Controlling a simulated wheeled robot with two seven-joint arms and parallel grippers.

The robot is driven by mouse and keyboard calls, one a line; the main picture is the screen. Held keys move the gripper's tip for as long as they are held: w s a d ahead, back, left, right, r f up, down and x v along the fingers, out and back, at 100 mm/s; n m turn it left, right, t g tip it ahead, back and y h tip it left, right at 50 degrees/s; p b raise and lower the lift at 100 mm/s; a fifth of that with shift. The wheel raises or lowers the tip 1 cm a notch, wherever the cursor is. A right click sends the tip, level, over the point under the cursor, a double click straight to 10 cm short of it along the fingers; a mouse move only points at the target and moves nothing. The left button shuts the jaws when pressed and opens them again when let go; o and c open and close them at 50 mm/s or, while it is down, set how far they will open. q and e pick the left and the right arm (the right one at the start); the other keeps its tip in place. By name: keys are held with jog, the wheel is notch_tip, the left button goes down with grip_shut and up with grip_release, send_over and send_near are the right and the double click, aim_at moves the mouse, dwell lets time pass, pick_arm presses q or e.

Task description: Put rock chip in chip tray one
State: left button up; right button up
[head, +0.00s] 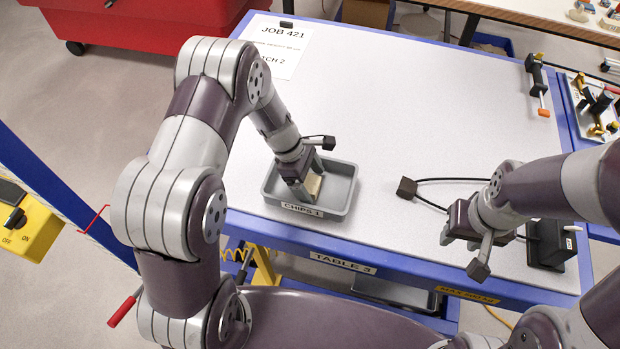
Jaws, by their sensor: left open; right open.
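The grey chip tray (351,193), labelled "CHIPS 1", sits near the front left edge of the white table top. My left gripper (305,190) points down into the tray and is open. A tan piece (315,184), which looks like the rock chip, shows at its fingers, inside the tray's outline. The fingers hide part of it, and I cannot tell whether it touches the tray floor. My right gripper (478,250) is open and empty, over the front right of the table.
A black block (546,246) stands beside my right gripper, and a black cable (440,181) curves behind it. A paper sheet marked "JOB 421" (278,45) lies at the back left. An orange-tipped tool (538,86) lies at the right edge. The table's middle is clear.

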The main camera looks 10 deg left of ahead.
pick_arm(q)
jog(key=b+v, duration=0.1)
jog(key=v, duration=1.1)
jog(key=s+a+r+m+t+y, duration=0.1)
jog(key=s+m+y, duration=0.3)
jog(key=s+m, duration=0.9)
jog(key=r+m, duration=0.1)
jog(key=m, duration=0.3)
jog(key=shift+s+m, duration=0.3)
jog(key=shift+s, duration=0.05)
jog(key=shift+s, duration=0.1)
